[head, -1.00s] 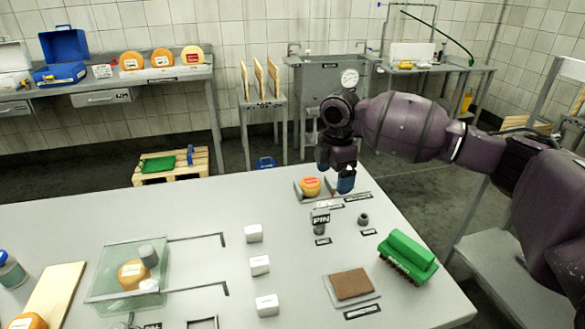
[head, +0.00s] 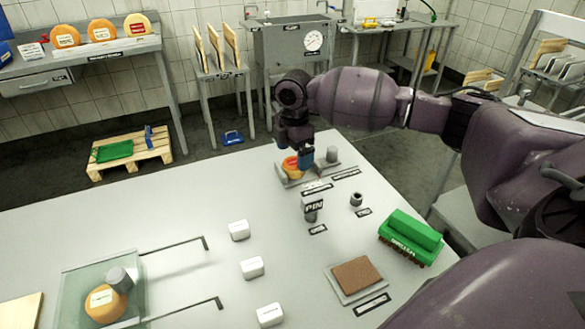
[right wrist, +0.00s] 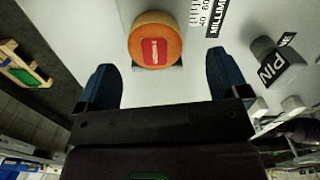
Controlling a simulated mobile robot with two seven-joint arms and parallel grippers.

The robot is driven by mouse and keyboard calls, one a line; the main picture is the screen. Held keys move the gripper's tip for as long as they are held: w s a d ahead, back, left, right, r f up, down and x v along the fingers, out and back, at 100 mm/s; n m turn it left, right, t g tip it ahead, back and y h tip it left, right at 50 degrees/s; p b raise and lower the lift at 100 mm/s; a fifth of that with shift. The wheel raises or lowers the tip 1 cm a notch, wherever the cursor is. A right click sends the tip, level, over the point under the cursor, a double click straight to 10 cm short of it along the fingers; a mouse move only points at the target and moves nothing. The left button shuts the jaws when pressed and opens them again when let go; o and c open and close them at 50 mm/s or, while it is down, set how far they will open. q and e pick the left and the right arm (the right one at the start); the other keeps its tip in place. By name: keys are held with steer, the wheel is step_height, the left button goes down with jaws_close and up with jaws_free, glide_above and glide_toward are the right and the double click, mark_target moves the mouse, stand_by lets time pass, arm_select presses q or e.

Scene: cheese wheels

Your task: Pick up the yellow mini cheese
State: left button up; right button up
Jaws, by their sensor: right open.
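A small yellow-orange mini cheese (head: 291,168) with a red label sits at the far edge of the table on a grey base. In the right wrist view the cheese (right wrist: 172,26) lies just beyond the fingertips, centred between them. My right gripper (head: 296,156) is open and empty close to the cheese, and in the head view it partly hides it. Both blue fingers of the gripper (right wrist: 163,78) show apart in the right wrist view. My left gripper is not in view.
A grey post (head: 332,155) stands right of the cheese. A PIN sign (head: 314,205), a small dark cylinder (head: 356,199), a green brush (head: 410,236) and a brown pad (head: 357,275) are nearer. White blocks (head: 252,267) and a glass-covered cheese (head: 105,304) stand left.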

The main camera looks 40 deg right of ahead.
mark_target(294, 161)
steer(key=f, duration=0.3)
steer(key=f+b, duration=0.1)
steer(key=f, duration=0.1)
steer(key=shift+w+d+f, duration=0.1)
steer(key=shift+w+d, duration=0.1)
steer(key=shift+w, duration=0.05)
steer(key=shift+c, duration=0.3)
steer(key=c, duration=1)
